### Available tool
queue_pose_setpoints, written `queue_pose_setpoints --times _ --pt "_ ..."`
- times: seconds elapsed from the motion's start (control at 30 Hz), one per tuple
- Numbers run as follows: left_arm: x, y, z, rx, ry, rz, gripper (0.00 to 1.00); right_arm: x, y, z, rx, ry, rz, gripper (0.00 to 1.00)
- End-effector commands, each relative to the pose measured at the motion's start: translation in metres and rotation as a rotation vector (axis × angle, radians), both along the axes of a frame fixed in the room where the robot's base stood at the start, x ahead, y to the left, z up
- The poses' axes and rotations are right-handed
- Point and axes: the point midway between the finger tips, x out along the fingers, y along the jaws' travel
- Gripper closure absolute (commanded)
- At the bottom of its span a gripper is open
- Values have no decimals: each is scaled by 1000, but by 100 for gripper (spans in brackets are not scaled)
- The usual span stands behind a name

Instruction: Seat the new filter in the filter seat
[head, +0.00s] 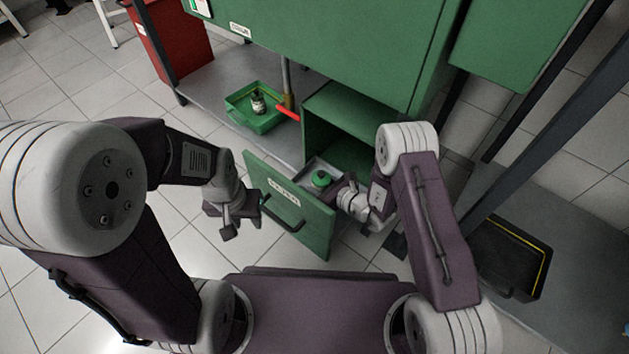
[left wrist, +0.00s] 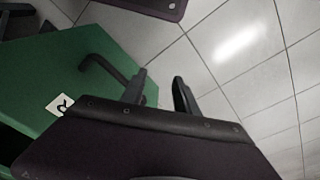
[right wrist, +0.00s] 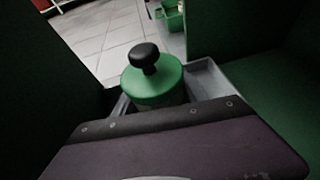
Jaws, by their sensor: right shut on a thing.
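A green round filter with a black knob on top (head: 320,179) is at the mouth of the green cabinet, over or in a grey tray (head: 335,170). It fills the middle of the right wrist view (right wrist: 152,85). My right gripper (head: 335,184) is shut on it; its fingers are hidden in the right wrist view. I cannot tell whether the filter touches the tray's bottom. My left gripper (head: 244,217) is open and empty, near the outer face of the cabinet door, with its fingers apart in the left wrist view (left wrist: 160,92). No filter seat is clearly identifiable.
A green bin (head: 257,122) with a dark bottle (head: 258,102) sits on the grey shelf. A red-handled part (head: 287,113) is beside it. A black tray (head: 508,257) lies right.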

Motion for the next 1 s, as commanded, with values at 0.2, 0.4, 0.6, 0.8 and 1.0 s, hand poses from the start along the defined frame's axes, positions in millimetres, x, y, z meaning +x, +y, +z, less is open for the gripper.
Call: queue_pose_setpoints --times 0.2,0.4,0.6,0.8,1.0 --pt "0 0 -31 0 0 0 64 0 0 -33 1 -1 0 96" --pt "0 0 -34 0 0 0 64 0 0 -36 1 -1 0 96" --pt "0 0 -33 0 0 0 64 0 0 -35 1 -1 0 96" --pt "0 0 -33 0 0 0 64 0 0 -35 1 -1 0 96" --pt "0 0 -29 0 0 0 64 -1 -1 -35 1 -1 0 96"
